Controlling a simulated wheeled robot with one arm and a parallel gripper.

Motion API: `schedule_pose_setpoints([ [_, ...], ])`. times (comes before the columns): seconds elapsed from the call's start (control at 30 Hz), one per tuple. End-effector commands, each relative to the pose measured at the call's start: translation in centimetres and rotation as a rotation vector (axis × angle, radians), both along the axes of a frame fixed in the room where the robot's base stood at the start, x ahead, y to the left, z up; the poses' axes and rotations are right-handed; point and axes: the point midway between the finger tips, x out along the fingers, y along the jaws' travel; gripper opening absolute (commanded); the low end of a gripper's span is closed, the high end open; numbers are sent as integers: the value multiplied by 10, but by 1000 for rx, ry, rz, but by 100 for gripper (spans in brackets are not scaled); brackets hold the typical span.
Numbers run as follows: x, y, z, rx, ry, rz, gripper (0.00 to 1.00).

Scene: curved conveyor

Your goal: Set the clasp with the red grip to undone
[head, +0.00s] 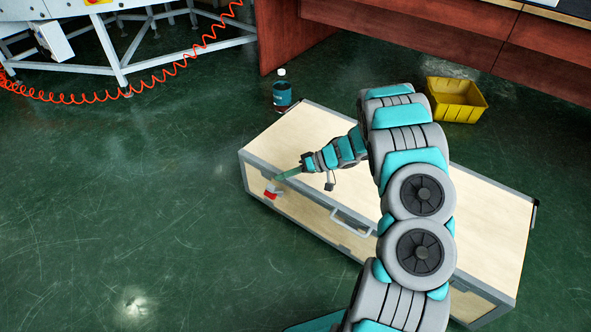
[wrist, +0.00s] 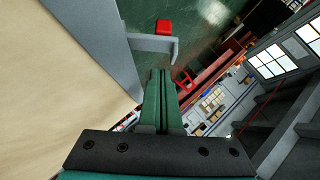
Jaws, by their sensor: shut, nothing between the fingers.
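A long case (head: 300,135) with pale wooden panels and grey edges lies on the floor. The clasp with the red grip (head: 271,191) is on its front side near the left corner. In the wrist view the red grip (wrist: 164,27) is at the end of a grey metal lever (wrist: 152,43) that sticks out past the case's grey edge. My gripper (head: 279,178) is shut and empty, just above and right of the red grip in the head view. In the wrist view my gripper's fingertips (wrist: 160,73) are together, apart from the lever. The clasp's catch is not clearly visible.
A grey handle (head: 352,221) is on the case's front. A bottle (head: 282,92) stands behind the case and a yellow bin (head: 456,100) stands behind its right part. Red-brown furniture (head: 430,40) is at the back. The green floor left and in front is clear.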

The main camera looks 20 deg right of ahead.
Motion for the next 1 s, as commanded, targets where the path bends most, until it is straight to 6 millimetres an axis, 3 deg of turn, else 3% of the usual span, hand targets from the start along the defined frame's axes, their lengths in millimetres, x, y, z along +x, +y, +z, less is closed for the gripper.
schedule_pose_setpoints([
  [0.27, -11, 14, -18, 3, 1, -1, 0],
  [1.0, -15, 18, -19, -47, -33, -1, 0],
])
